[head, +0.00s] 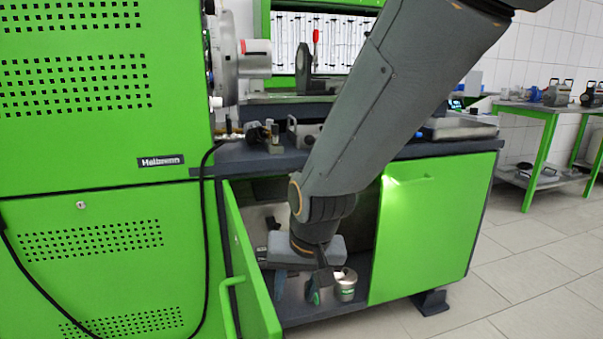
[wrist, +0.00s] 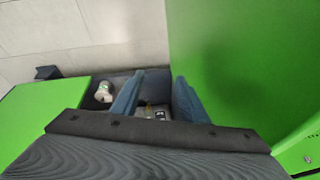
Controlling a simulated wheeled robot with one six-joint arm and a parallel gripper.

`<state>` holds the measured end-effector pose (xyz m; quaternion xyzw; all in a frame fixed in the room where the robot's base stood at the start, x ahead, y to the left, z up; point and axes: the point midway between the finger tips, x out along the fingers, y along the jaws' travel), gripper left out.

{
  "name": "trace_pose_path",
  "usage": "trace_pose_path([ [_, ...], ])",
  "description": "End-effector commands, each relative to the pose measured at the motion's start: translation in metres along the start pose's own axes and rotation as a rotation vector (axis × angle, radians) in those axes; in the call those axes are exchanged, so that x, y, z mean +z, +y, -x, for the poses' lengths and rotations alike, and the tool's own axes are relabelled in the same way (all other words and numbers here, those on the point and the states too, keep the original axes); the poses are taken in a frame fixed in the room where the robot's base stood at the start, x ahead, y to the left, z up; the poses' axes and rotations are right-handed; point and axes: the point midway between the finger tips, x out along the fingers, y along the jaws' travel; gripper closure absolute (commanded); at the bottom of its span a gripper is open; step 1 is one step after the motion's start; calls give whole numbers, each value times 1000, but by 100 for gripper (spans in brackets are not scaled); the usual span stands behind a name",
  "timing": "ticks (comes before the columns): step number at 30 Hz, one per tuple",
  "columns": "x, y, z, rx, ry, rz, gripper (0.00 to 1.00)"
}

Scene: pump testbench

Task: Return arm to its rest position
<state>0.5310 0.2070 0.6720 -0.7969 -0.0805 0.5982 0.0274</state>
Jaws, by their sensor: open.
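My arm reaches down across the front of the green testbench in the head view. My gripper (head: 298,288) is at the opening of the lower cabinet, between the open left door (head: 248,265) and the right door (head: 428,225). In the wrist view my gripper (wrist: 157,95) shows two blue-grey fingers spread apart with nothing held between them. My arm hides part of the cabinet's inside.
The dark worktop (head: 240,155) with small fixtures juts out above the cabinet, close to my arm. A black cable (head: 206,230) hangs left of the open door. A green table (head: 545,110) stands at the right. The tiled floor (head: 520,270) at the right is clear.

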Motion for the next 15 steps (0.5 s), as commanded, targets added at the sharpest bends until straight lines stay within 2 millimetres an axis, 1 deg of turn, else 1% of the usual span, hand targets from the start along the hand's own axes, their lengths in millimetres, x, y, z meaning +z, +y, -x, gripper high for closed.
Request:
trace_pose_path([
  [1,16,4,12,7,-30,41,60],
  [3,39,9,25,17,-77,95,60],
  [6,66,17,39,27,-134,160,60],
  [15,132,37,75,38,-275,320,60],
])
